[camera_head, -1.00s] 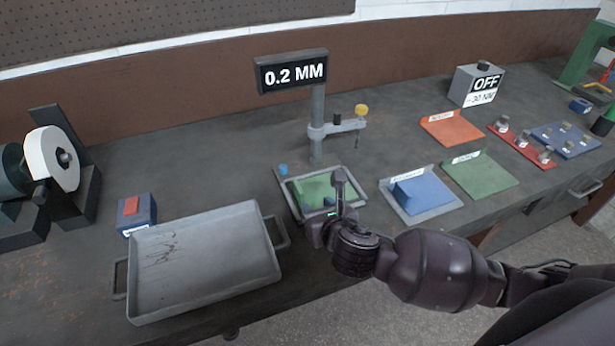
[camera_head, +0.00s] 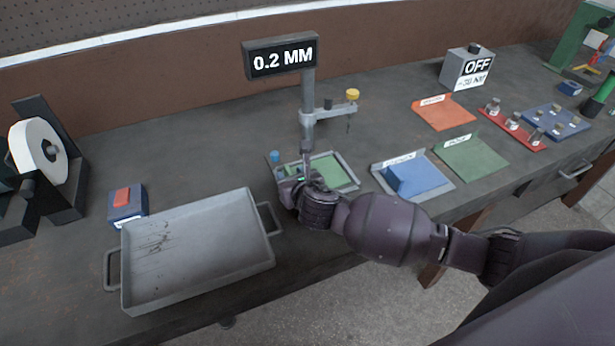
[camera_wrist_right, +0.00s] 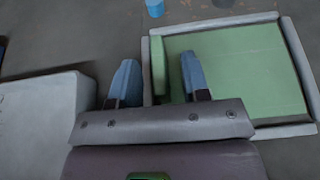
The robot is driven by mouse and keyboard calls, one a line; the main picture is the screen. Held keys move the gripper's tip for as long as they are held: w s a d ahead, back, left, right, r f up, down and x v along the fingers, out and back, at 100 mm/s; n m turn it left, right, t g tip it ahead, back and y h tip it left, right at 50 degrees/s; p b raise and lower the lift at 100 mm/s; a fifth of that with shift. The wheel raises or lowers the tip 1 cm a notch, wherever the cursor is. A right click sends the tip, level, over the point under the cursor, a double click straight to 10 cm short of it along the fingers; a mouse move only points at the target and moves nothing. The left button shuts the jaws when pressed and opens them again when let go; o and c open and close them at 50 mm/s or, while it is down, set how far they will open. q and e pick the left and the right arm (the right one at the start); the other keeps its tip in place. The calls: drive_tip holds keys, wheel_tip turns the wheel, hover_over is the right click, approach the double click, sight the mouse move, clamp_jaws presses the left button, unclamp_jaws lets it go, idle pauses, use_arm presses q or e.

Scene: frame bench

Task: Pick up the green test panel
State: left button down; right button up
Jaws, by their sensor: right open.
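The green test panel (camera_head: 330,172) lies flat inside a grey-rimmed frame under the gauge stand; it also shows in the right wrist view (camera_wrist_right: 235,75). A raised green strip (camera_wrist_right: 158,66) stands at its left edge in that view. My right gripper (camera_head: 304,168) is at the frame's left side, with its arm hiding the front part. In the right wrist view my open blue fingertips (camera_wrist_right: 160,60) lie either side of the raised strip and the frame's left rim. I cannot tell whether they touch it. My left gripper is not in view.
The gauge stand (camera_head: 307,110), its display reading 0.2 MM, rises just behind the frame. A grey tray (camera_head: 200,250) is close on the left. A blue panel (camera_head: 415,177), a flat green sheet (camera_head: 470,158) and an orange sheet (camera_head: 444,112) lie to the right.

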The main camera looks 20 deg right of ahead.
drive_tip(key=shift+w+f, duration=0.15)
drive_tip(key=shift+w, duration=0.2)
clamp_jaws()
wheel_tip(320, 180, up, 20)
drive_tip(key=p, duration=0.1)
drive_tip(key=shift+p, duration=0.35)
